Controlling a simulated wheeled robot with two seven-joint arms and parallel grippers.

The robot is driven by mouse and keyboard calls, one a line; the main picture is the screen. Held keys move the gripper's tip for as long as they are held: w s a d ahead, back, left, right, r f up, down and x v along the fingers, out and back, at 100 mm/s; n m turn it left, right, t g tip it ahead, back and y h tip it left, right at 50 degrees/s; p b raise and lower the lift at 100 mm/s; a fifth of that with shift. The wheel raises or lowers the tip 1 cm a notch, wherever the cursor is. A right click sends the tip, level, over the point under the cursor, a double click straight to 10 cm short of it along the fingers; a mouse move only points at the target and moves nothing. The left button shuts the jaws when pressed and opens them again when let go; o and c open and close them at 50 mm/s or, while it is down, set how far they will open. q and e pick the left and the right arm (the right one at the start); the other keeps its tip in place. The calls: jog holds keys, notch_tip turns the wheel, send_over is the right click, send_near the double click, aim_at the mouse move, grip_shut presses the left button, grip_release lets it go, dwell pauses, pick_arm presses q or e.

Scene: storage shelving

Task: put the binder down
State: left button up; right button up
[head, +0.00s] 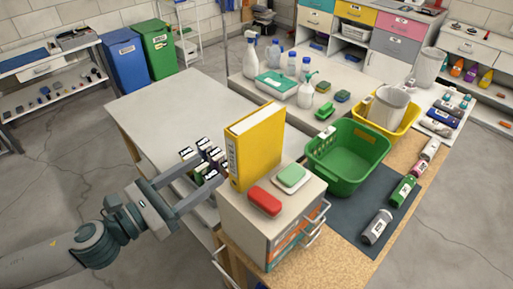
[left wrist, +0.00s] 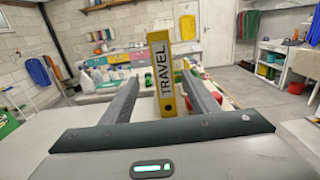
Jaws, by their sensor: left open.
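The yellow binder (head: 258,146) stands upright on top of a small drawer cabinet (head: 235,213). In the left wrist view the binder (left wrist: 161,75) shows its spine, with a white label reading TRAVEL. My left gripper (head: 210,176) is open, with its fingers pointing at the spine. In the left wrist view the open fingers of the gripper (left wrist: 161,82) show to the left and right of the binder. The binder seems to be just beyond the fingertips; any contact is hard to tell. My right gripper is in neither view.
A red case (head: 265,201) and a green-and-white box (head: 291,178) lie beside the binder on the cabinet. A green basket (head: 347,172) stands to the right. Several small labelled items (head: 204,156) are behind my gripper. The white tabletop (head: 175,105) at left is largely clear.

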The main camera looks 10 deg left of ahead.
aim_at(230, 155)
pick_arm(q)
jog(key=shift+b+x, duration=1.15)
jog(key=shift+x, duration=0.95)
jog(key=shift+b+x, duration=1.1)
jog(key=shift+x, duration=0.25)
jog(key=shift+b+x, duration=1.05)
jog(key=shift+b, duration=0.1)
jog(key=shift+p+x, duration=0.55)
jog(key=shift+x, duration=0.35)
jog(key=shift+w+d, duration=0.3)
jog(key=shift+w, duration=0.05)
